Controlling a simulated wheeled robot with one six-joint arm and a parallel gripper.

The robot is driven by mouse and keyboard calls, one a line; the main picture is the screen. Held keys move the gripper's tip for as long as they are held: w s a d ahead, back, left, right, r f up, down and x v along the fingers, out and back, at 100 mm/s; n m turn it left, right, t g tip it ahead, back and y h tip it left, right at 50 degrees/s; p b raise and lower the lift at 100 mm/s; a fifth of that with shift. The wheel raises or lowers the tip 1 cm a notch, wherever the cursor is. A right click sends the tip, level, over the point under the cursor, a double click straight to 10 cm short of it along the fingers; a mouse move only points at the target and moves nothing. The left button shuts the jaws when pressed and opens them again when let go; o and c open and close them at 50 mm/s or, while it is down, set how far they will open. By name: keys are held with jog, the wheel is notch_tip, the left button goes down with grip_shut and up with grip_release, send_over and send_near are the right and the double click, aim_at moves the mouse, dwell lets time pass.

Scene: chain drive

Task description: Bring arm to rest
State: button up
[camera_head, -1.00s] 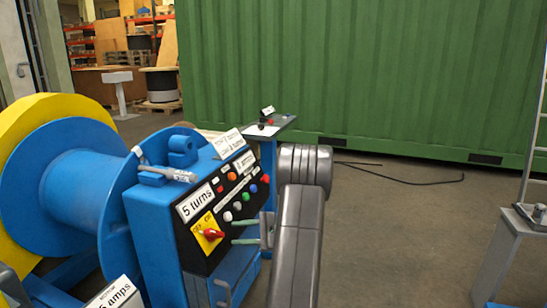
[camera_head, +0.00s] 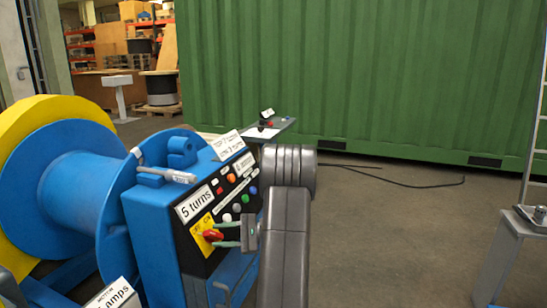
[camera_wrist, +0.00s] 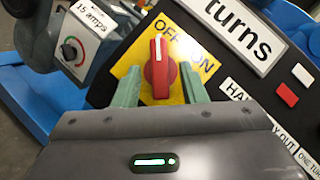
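My gripper (camera_head: 216,234) is at the control panel of the blue winch machine (camera_head: 150,230). Its two green fingers are open. In the wrist view, my gripper (camera_wrist: 158,85) has one finger on each side of a red rotary switch (camera_wrist: 160,66), with a small gap visible on both sides. The red switch also shows in the head view (camera_head: 211,235), partly beside the fingertips. My grey arm stretches away from the panel to the lower right.
A "5 turns" label (camera_head: 195,204) and several coloured buttons are above the switch. A "15 amps" box with a dial (camera_wrist: 70,50) stands close by at left in the wrist view. A green container (camera_head: 400,80) stands behind.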

jog(key=w+d+p, duration=0.1)
jog(key=d+p, duration=0.2)
jog(key=d, duration=1)
jog(key=shift+m+t, duration=0.3)
jog(key=a+b, duration=0.1)
jog(key=a, duration=0.3)
jog(key=a+b, duration=0.1)
jog(key=a, duration=0.4)
jog(key=s+a+b, duration=0.1)
jog(key=a, duration=0.3)
jog(key=shift+s+a+f, duration=0.1)
jog(key=shift+a, duration=0.3)
jog(key=m+t+y, duration=0.1)
jog(key=m+t, duration=0.1)
jog(key=m, duration=0.1)
jog(key=shift+s+d+m, duration=0.1)
jog(key=shift+d+m, duration=0.05)
jog(key=shift+m, duration=0.25)
jog(key=shift+s+m+t+p, duration=0.1)
jog(key=shift+m+t+p, duration=0.2)
jog(key=shift+m+t, duration=1.35)
jog(key=shift+m+g, duration=0.25)
